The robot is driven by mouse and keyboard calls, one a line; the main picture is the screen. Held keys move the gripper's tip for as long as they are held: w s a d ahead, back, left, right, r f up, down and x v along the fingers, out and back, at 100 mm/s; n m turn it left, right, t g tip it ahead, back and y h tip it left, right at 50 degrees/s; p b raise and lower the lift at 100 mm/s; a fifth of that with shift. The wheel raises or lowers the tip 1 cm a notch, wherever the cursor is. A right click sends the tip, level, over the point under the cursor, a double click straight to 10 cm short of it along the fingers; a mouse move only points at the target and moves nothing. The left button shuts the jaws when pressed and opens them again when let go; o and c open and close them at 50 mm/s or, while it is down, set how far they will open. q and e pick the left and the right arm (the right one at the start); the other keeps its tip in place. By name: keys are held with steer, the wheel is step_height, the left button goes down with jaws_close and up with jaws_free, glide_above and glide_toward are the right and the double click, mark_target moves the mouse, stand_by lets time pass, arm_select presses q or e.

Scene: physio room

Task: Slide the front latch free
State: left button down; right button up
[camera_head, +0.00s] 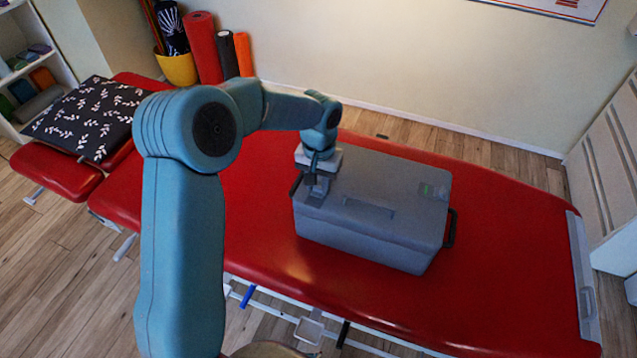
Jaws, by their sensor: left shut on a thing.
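A grey lidded case (390,215) stands on the red treatment table (500,285). Its lid looks closed, with a recessed panel on top and a small green label at the far right. A dark handle (450,229) shows on its right end. My left gripper (315,186) points down at the case's left end and is shut on a small part there, probably a latch or handle. The gripper hides most of that part, so I cannot tell which it is. My right gripper is not in view.
A black patterned pillow (88,117) lies on the table's far left section. Rolled mats (203,47) and a yellow pot (177,68) stand by the back wall. Wall bars (610,150) are at the right. The red table top is clear around the case.

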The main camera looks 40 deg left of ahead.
mark_target(318, 188)
arm_select(q)
steer(key=shift+s+r, duration=0.1)
steer(key=shift+s, duration=0.05)
steer(key=c, duration=0.8)
jaws_free()
steer(key=shift+c, duration=0.2)
step_height(318, 188, up, 16)
steer(key=shift+r, duration=0.15)
